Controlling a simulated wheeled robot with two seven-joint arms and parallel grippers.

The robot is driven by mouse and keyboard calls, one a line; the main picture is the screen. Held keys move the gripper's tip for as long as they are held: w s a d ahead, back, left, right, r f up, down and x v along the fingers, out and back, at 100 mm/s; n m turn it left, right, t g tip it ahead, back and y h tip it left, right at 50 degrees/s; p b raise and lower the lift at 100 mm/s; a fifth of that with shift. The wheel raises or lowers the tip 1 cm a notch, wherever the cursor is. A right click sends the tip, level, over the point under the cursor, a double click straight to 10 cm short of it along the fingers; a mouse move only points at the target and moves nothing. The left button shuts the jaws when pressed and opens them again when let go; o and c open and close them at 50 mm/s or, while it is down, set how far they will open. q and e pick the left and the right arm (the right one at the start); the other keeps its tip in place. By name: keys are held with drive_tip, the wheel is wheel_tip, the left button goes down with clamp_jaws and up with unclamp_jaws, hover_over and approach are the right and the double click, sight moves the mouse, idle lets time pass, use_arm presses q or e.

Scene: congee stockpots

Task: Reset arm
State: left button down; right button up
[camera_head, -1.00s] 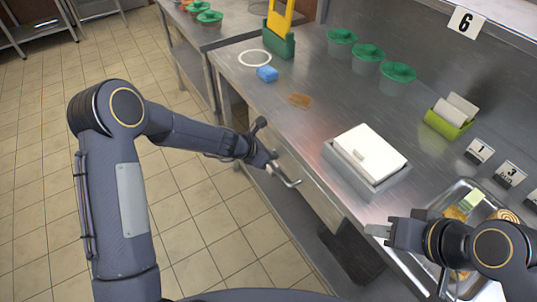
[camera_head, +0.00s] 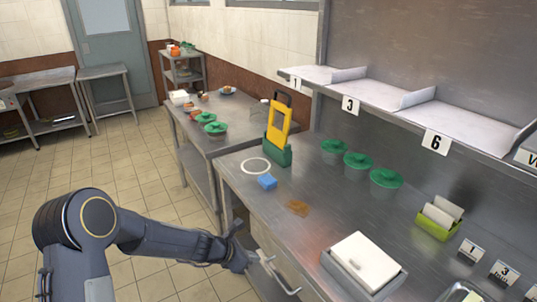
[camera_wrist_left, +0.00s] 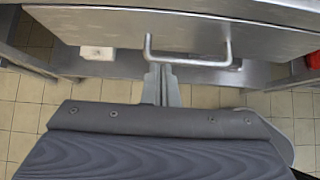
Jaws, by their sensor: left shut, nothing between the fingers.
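My left gripper (camera_head: 262,260) is low at the front of the steel counter (camera_head: 240,178), beside the drawer handle (camera_head: 284,278). In the left wrist view its fingers (camera_wrist_left: 161,84) are together and empty. They point at the drawer front (camera_wrist_left: 180,32), just below the left part of the bar handle (camera_wrist_left: 188,62). I cannot tell whether they touch the handle. My right gripper is out of the head view.
The counter holds a blue sponge (camera_head: 267,181), a brown stain (camera_head: 298,208), a yellow-and-green holder (camera_head: 279,135), green-lidded pots (camera_head: 357,161) and a white-topped box (camera_head: 365,262). A numbered shelf (camera_head: 390,95) hangs above. Tiled floor (camera_head: 135,160) is free at left.

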use_arm(q)
drive_tip(key=s+a+r+m, duration=0.4)
drive_tip(key=s+r+m, duration=0.25)
drive_tip(key=r, duration=0.25)
drive_tip(key=s+a+r+m, duration=0.4)
drive_tip(key=s+r+m, duration=0.25)
drive_tip(key=r, duration=0.35)
drive_tip(key=s+a+m+y, duration=0.2)
drive_tip(key=s+m, duration=0.3)
drive_tip(key=s, duration=0.4)
drive_tip(key=s+a+m+y, duration=0.1)
drive_tip(key=s+a+m, duration=0.3)
drive_tip(key=s, duration=0.6)
drive_tip(key=shift+s+a+f+m+t+y, duration=0.3)
drive_tip(key=shift+m+y, duration=0.1)
drive_tip(key=shift+m, duration=0.1)
